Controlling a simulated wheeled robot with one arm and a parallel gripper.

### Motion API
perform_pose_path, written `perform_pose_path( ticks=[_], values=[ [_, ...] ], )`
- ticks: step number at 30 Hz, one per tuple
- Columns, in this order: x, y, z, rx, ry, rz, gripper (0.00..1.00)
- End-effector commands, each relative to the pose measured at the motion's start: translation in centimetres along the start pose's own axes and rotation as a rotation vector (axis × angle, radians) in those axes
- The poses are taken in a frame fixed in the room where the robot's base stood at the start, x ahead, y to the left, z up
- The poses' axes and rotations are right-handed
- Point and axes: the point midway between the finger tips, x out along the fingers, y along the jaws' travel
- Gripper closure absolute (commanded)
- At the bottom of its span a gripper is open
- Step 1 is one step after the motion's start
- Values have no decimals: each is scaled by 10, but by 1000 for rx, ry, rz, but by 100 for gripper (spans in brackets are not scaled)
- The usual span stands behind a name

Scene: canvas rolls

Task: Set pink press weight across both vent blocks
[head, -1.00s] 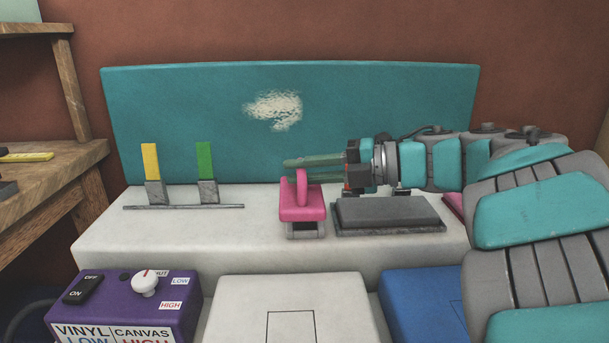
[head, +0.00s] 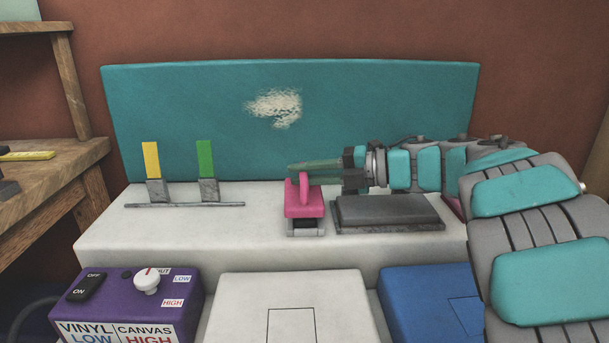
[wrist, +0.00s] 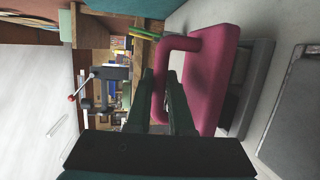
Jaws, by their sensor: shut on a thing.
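The pink press weight (head: 305,211), a flat block with a loop handle, is over a small grey stand (head: 306,229) on the white bench. I cannot tell whether it rests on the stand or is just above it. My gripper (head: 298,166) reaches in from the right, shut on the handle. In the wrist view, the green fingers of my gripper (wrist: 160,82) are around the handle of the pink weight (wrist: 215,75). Two grey blocks stand to the left on a thin bar, one with a yellow strip (head: 150,160), one with a green strip (head: 205,158).
A dark grey slab (head: 387,212) lies close right of the weight. A teal panel (head: 210,100) with a pale worn patch stands behind. In front are a purple control box (head: 187,312), a white box (head: 245,292) and a blue box (head: 410,295).

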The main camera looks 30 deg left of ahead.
Motion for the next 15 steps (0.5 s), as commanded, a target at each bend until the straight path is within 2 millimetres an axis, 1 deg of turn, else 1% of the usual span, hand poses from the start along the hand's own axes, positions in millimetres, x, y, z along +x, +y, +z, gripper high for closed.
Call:
perform_pose_path(
  ticks=[15],
  values=[
    [1, -7, 0, -3, -2, 3, 100]
  ],
)
